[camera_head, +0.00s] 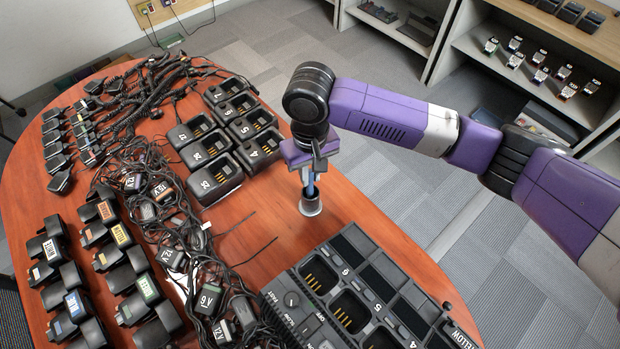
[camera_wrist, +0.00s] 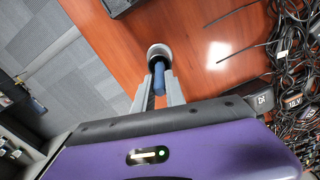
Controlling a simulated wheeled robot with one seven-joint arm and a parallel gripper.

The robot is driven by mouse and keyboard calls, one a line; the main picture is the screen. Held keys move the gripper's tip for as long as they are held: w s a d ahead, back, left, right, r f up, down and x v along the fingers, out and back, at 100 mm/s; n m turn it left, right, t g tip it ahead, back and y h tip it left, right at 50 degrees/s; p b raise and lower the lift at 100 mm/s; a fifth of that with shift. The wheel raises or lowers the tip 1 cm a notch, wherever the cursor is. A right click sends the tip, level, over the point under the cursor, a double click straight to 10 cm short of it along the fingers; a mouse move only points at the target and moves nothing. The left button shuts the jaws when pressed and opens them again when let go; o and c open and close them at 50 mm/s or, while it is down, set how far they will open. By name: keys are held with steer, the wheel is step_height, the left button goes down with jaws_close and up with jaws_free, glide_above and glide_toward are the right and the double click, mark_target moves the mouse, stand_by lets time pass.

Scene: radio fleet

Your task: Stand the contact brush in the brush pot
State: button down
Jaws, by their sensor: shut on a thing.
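The brush pot (camera_head: 310,208) is a small grey metal cup standing on the wooden table near its right edge. In the wrist view the pot (camera_wrist: 159,49) shows its round rim and dark inside just beyond my fingertips. My gripper (camera_head: 312,172) is above the pot, pointing down. It is shut on the contact brush, whose blue handle (camera_wrist: 159,78) shows between the fingers in the wrist view. The brush's lower end reaches to the pot's mouth and appears to be inside it. How deep it goes, and whether it touches the bottom, is hidden.
Numbered single chargers (camera_head: 213,178) stand left of the pot. A large multi-bay charger (camera_head: 345,300) lies nearer the front. Tangled cables and power adapters (camera_head: 165,195) cover the table's middle. Bare wood surrounds the pot, with the table edge close on its right.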

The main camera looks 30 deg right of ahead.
mark_target(310, 181)
steer(key=shift+f, duration=1.45)
steer(key=shift+f, duration=0.1)
steer(key=c, duration=1.4)
jaws_free()
step_height(310, 181, up, 12)
steer(key=shift+r+b, duration=0.1)
steer(key=shift+b, duration=0.35)
